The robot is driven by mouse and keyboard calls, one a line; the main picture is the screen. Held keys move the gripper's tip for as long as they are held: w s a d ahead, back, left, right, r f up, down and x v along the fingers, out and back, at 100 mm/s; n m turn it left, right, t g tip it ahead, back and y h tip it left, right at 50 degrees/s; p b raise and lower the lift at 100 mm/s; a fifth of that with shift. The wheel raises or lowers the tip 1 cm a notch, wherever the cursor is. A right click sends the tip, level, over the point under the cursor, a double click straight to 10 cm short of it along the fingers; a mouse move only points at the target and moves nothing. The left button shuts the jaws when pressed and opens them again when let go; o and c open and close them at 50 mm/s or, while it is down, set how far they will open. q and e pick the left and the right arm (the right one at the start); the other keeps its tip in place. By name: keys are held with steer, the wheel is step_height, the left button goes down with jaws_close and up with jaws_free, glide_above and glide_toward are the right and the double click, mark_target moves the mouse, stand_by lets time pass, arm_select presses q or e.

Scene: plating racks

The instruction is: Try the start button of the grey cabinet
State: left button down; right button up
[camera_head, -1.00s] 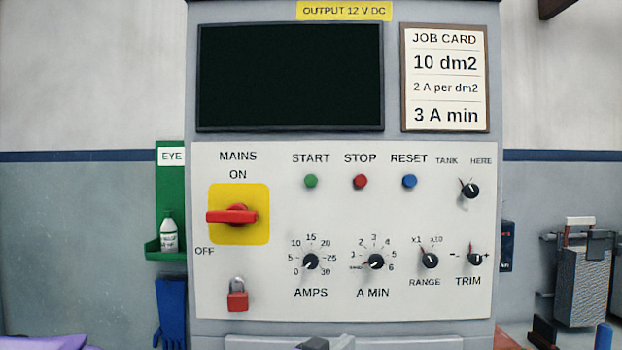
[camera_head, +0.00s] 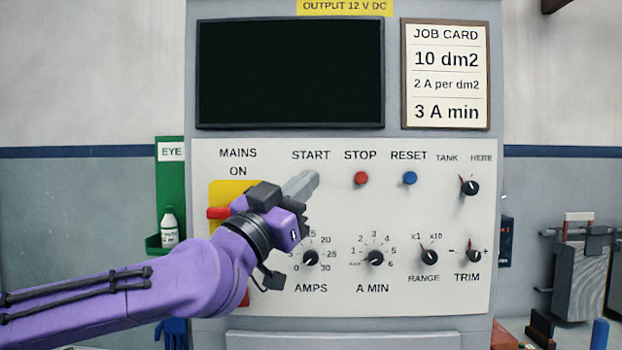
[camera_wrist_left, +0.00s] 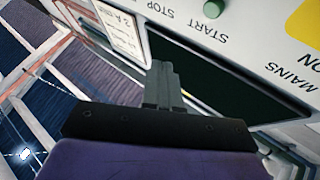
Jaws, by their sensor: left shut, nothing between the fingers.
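The grey cabinet (camera_head: 491,313) faces me with a white control panel and a dark screen (camera_head: 290,75). My left gripper (camera_head: 305,181) is shut and empty, in front of the panel just under the START label. It hides the green start button in the head view. The left wrist view shows that button (camera_wrist_left: 213,8) at the top edge, up and right of the closed fingertips (camera_wrist_left: 160,68), with a visible gap between. The red stop button (camera_head: 361,178) and blue reset button (camera_head: 410,178) are clear to the right. My right gripper is out of view.
The red mains switch (camera_head: 217,212) on its yellow plate is partly behind my left arm. Several black knobs, including the amps knob (camera_head: 311,258), sit below the buttons. A job card (camera_head: 445,75) hangs right of the screen. An eyewash bottle (camera_head: 169,228) stands left.

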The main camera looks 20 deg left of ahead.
arm_select(q)
steer(key=w+a, duration=0.2)
steer(key=w, duration=0.6)
steer(key=shift+w+a, duration=0.15)
steer(key=shift+w+f, duration=0.1)
steer(key=shift+w, duration=0.05)
stand_by(1.7)
steer(key=shift+w+a, duration=0.1)
steer(key=shift+w, duration=0.15)
steer(key=shift+w+a, duration=0.15)
steer(key=shift+w, duration=0.3)
stand_by(0.8)
steer(key=shift+s+d+b, duration=0.25)
steer(key=shift+s+b, duration=0.15)
steer(key=shift+s, duration=0.45)
